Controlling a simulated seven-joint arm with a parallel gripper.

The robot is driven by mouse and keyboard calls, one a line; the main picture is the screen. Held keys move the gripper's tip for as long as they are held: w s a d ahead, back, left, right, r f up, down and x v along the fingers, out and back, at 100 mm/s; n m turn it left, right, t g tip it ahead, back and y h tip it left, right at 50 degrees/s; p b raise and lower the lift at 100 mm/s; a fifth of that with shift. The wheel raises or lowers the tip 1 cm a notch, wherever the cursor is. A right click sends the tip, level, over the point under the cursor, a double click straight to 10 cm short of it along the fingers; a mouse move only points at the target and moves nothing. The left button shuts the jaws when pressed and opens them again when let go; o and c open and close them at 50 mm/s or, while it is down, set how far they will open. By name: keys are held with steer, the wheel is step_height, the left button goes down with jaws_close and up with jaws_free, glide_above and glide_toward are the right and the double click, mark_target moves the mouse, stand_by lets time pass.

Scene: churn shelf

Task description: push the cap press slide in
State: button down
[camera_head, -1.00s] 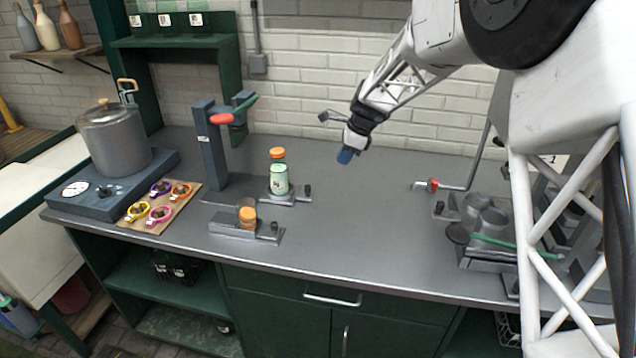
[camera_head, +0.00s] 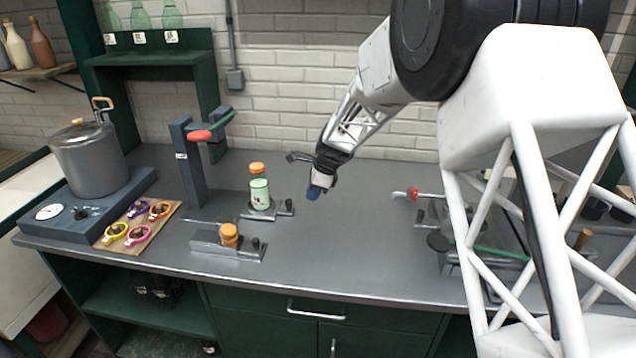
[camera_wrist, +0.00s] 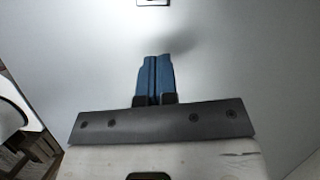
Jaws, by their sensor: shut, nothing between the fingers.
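The cap press has a dark upright column (camera_head: 188,165) with a red-ended lever (camera_head: 200,136) near its top. To its right is a low metal slide (camera_head: 252,215) with a dark knob (camera_head: 290,206) at its right end. A green-labelled bottle (camera_head: 260,195) with an orange cap (camera_head: 257,169) stands upright on the slide. My gripper (camera_head: 313,193) is right of the bottle and knob, above the counter and apart from both. Its blue fingers are together and empty; the wrist view shows them (camera_wrist: 154,78) over plain grey counter, with neither slide nor bottle visible.
A second low fixture (camera_head: 215,243) with an orange-topped jar (camera_head: 229,235) sits in front of the slide. Left are a board of coloured rings (camera_head: 112,240) and a pot (camera_head: 90,160) on a burner. A red-handled fixture (camera_head: 412,194) stands right. Mid-counter is clear.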

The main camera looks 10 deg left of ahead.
mark_target(274, 202)
steer(key=shift+s+a+f, duration=0.1)
steer(key=shift+a+f, duration=0.1)
steer(key=shift+a, duration=0.5)
steer(key=shift+s+a+f, duration=0.15)
steer(key=shift+a, duration=0.6)
steer(key=shift+s+a+f, duration=0.1)
steer(key=shift+a+f, duration=0.1)
steer(key=shift+a, duration=0.5)
steer(key=a, duration=1.2)
steer(key=shift+a, duration=0.25)
steer(key=shift+f, duration=0.1)
steer(key=shift+w+d, duration=0.1)
steer(key=shift+d, duration=0.65)
steer(key=d, duration=0.3)
steer(key=shift+w+r, duration=0.3)
steer(key=shift+r, duration=0.1)
steer(key=v, duration=0.9)
steer(key=shift+r, duration=0.3)
